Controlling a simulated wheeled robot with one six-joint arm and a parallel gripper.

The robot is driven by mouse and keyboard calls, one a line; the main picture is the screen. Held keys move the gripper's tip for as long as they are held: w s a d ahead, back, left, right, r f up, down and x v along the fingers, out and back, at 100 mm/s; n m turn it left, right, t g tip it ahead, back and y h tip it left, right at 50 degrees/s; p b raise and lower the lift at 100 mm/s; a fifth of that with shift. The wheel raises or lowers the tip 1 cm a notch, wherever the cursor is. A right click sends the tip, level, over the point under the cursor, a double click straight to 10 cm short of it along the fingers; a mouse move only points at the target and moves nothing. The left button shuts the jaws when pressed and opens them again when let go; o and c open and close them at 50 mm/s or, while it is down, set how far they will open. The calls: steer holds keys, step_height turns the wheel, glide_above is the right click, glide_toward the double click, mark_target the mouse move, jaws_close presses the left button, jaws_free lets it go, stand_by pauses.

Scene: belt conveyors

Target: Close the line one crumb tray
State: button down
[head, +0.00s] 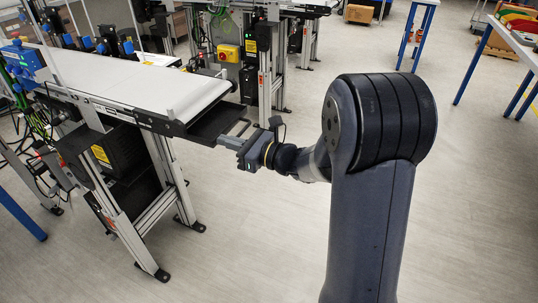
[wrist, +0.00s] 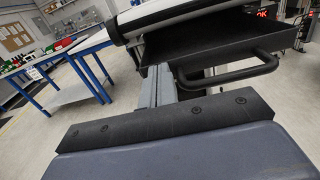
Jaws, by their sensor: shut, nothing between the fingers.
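The black crumb tray (head: 213,123) sticks out from under the end of the white conveyor belt (head: 150,82). Its inside (wrist: 225,42) and its black bar handle (wrist: 245,74) show in the wrist view. The handle (head: 240,127) stands out from the tray's front. My gripper (head: 221,138) is shut and empty, with its fingers pointing at the tray's front. In the wrist view my gripper (wrist: 158,72) is just left of the handle. I cannot tell whether the fingertips touch the tray.
The conveyor's metal legs (head: 178,180) stand on the floor below the tray. A second conveyor frame with a yellow switch box (head: 228,53) stands behind. Blue-legged tables are at the right (head: 490,60). The floor around my arm is clear.

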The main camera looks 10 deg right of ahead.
steer(key=b+x, duration=0.1)
steer(key=x, duration=1.1)
steer(key=shift+a, duration=0.1)
steer(key=shift+w+r, duration=0.1)
steer(key=shift+r, duration=0.1)
